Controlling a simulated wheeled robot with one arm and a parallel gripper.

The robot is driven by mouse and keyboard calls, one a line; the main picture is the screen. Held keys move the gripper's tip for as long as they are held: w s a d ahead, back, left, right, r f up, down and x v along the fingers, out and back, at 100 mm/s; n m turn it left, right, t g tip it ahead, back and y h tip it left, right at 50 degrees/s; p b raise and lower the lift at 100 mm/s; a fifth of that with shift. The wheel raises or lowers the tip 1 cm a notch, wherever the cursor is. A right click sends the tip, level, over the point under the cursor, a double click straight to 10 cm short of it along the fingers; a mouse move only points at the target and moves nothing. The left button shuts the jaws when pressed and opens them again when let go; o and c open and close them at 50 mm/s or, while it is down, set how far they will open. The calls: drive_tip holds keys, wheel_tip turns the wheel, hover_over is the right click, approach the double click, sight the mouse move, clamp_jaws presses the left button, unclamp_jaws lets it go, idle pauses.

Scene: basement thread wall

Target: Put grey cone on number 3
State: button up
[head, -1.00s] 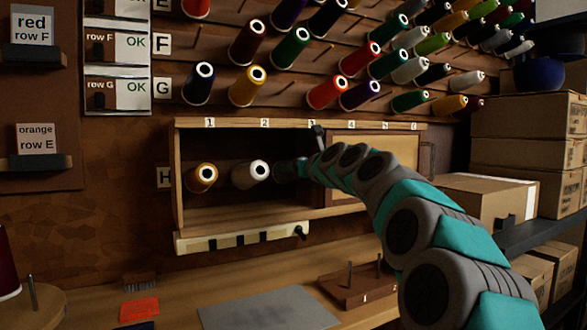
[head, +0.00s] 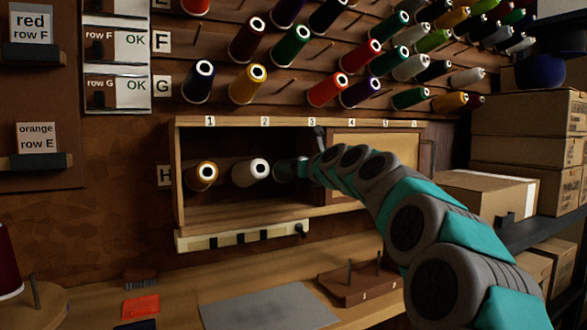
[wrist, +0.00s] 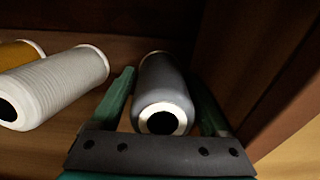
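The grey cone (wrist: 165,90) lies in the wrist view between my two fingers, its pale-rimmed dark end towards the camera. My gripper (wrist: 162,75) has a teal finger on each side of it, with narrow gaps showing, so it looks open around the cone. In the head view my gripper (head: 288,170) is inside the wooden box (head: 250,215), right of the white cone, below and slightly left of the number 3 label (head: 312,121). The grey cone cannot be made out there behind my gripper. Whether a peg holds it is hidden.
The orange cone (head: 203,175) and white cone (head: 252,172) stand on row H below numbers 1 and 2; the white cone (wrist: 60,85) is close to my left finger. The box's dark side wall (wrist: 240,60) is close on the right. A light panel (head: 380,165) covers the right part.

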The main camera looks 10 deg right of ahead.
drive_tip(key=shift+o, duration=0.8)
drive_tip(key=shift+d, duration=0.1)
drive_tip(key=v, duration=0.7)
drive_tip(key=shift+s, duration=0.45)
